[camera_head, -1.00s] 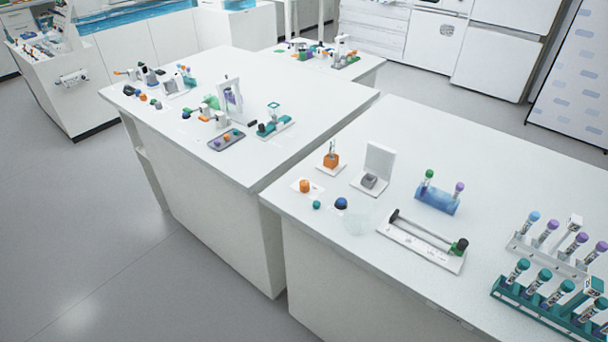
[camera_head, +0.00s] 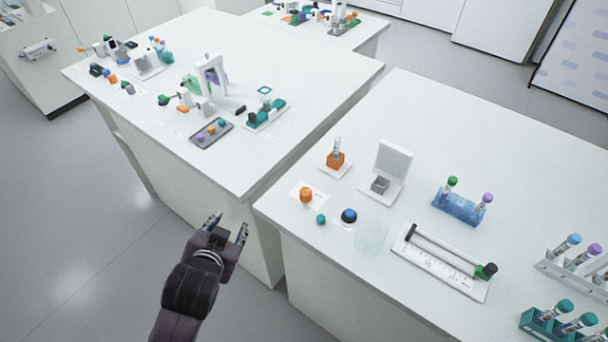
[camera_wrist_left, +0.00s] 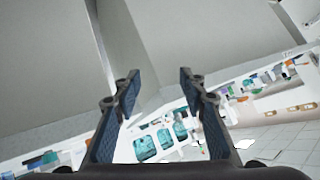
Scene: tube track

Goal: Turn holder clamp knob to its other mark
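Which part is the holder clamp knob I cannot tell for sure. An orange knob-like piece (camera_head: 306,195) sits on a white plate near the left front corner of the right table. Behind it, an orange holder (camera_head: 336,161) with an upright tube stands on a white base. A dark green knob (camera_head: 486,271) is at the right end of a white ruled track (camera_head: 440,264). Marks on the knobs are too small to read. My left gripper (camera_head: 228,226) is open and empty, over the floor left of the right table. It also shows open in the left wrist view (camera_wrist_left: 160,85). My right gripper is not in view.
A small teal ball (camera_head: 321,219), a blue-capped piece (camera_head: 349,216) and a clear round dish (camera_head: 371,236) stand near the front edge. A grey box with raised lid (camera_head: 380,185) and a blue tube rack (camera_head: 457,208) stand behind.

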